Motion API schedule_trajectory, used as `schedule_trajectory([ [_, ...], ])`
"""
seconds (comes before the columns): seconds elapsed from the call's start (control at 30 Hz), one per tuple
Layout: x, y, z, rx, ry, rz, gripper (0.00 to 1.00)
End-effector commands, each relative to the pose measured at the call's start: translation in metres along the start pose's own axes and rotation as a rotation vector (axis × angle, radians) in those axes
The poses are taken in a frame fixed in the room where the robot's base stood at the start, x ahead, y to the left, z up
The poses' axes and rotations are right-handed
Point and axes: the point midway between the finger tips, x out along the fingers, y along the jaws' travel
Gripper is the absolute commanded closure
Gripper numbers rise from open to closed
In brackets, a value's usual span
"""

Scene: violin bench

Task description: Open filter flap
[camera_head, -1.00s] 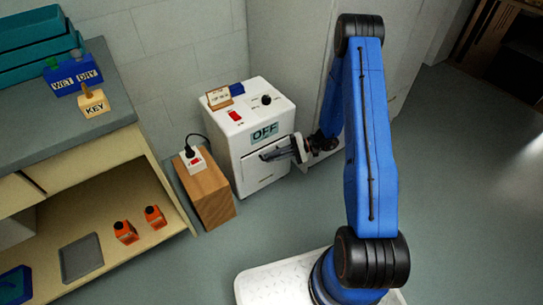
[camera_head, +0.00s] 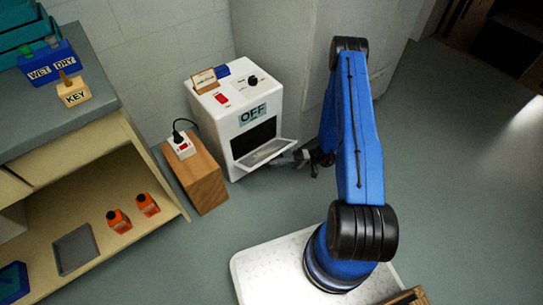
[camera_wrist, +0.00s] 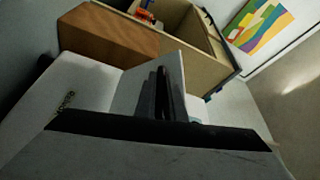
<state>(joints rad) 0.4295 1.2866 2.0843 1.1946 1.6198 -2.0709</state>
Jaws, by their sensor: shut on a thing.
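The white machine (camera_head: 205,101) with an OFF sign stands on the floor against the wall. Its filter flap (camera_head: 268,153) is tilted outward from the front, hinged along its lower edge, and a dark opening (camera_head: 253,137) shows above it. My gripper (camera_head: 297,158) is at the flap's right end, shut on the flap. In the wrist view the dark fingers (camera_wrist: 160,97) lie along the pale flap (camera_wrist: 178,72), beside the dark opening (camera_wrist: 140,128). The exact contact of the fingertips is hard to see.
A wooden block (camera_head: 207,187) with a white switch box (camera_head: 181,147) stands close left of the machine. Farther left is a bench (camera_head: 75,128) with orange bottles (camera_head: 147,204) on its lower shelf.

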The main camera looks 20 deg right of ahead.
Motion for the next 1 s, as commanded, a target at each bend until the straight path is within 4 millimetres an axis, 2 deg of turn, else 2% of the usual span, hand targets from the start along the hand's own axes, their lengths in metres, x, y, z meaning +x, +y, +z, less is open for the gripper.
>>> schedule_trajectory([
  [0.07,-0.004,0.011,0.007,-0.064,0.001,-0.029,1.0],
  [0.5,-0.013,0.06,0.027,-0.057,0.0,-0.023,1.0],
  [0.73,-0.014,0.077,0.029,-0.057,0.0,-0.022,1.0],
  [1.0,-0.015,0.085,0.029,-0.058,0.0,-0.021,1.0],
])
